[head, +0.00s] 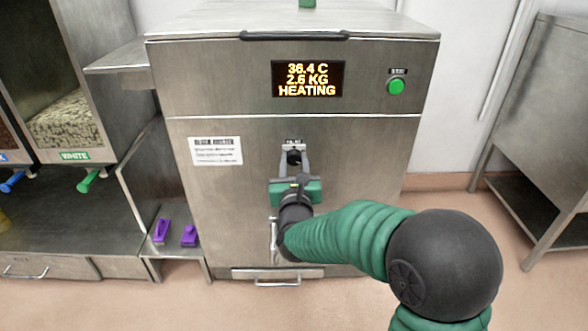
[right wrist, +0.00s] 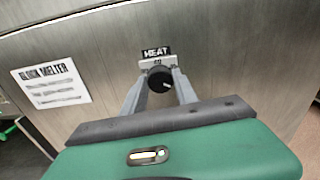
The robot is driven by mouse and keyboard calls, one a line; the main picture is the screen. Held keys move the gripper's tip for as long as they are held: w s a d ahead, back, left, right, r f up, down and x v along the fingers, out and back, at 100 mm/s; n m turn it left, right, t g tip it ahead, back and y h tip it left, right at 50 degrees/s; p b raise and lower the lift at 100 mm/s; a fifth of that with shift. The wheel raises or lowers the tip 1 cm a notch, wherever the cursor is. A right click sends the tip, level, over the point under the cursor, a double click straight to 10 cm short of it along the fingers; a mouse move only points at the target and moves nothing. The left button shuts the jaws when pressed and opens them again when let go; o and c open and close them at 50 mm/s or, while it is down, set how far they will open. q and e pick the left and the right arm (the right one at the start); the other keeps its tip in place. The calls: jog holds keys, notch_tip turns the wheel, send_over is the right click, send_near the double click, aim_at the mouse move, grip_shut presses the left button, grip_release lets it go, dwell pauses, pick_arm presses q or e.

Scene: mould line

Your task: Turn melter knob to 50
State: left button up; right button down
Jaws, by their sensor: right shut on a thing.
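The steel block melter (head: 350,140) stands in front of me. Its display (head: 307,79) reads 36.4 C, 2.6 KG, HEATING. The black melter knob (head: 293,158) sits on the front face under a small label; it shows closer in the right wrist view (right wrist: 160,82), below the word HEAT, with a light pointer mark on its face. A small number plate above it is too small to read surely. My right gripper (head: 294,160) is shut on the knob, one finger on each side; in the right wrist view the fingers (right wrist: 160,85) reach its edges. My left gripper is not in view.
A green button (head: 396,87) is at the melter's upper right. A paper label (head: 215,151) is at its left. Two purple items (head: 175,233) lie on a low shelf to the left.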

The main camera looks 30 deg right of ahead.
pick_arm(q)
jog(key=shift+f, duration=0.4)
pick_arm(e)
jog(key=shift+f+m, duration=0.25)
jog(key=shift+m, duration=0.15)
jog(key=c, duration=1.1)
grip_release()
jog(key=shift+o, duration=0.8)
jog(key=shift+r, duration=0.1)
